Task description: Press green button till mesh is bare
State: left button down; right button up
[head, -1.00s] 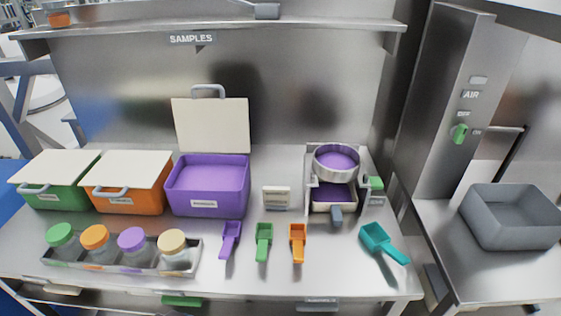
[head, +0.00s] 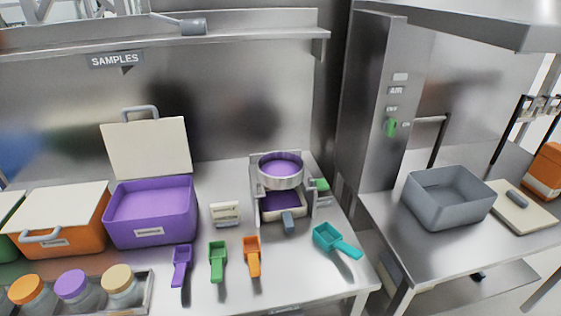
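The sieve (head: 281,171) is a round metal pan on a small stand, with purple material covering its mesh. Below it a pale tray (head: 283,206) with a grey handle also holds purple material. The green button (head: 321,185) is on the right side of the stand. Another green control (head: 390,128) is on the steel post under the AIR label. Neither of my grippers shows in the head view.
An open purple bin (head: 150,212) and a closed orange bin (head: 55,222) stand left. Purple (head: 181,266), green (head: 218,261), orange (head: 252,256) and teal (head: 336,240) scoops lie in front. A grey bin (head: 450,196) stands on the right bench, across a gap.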

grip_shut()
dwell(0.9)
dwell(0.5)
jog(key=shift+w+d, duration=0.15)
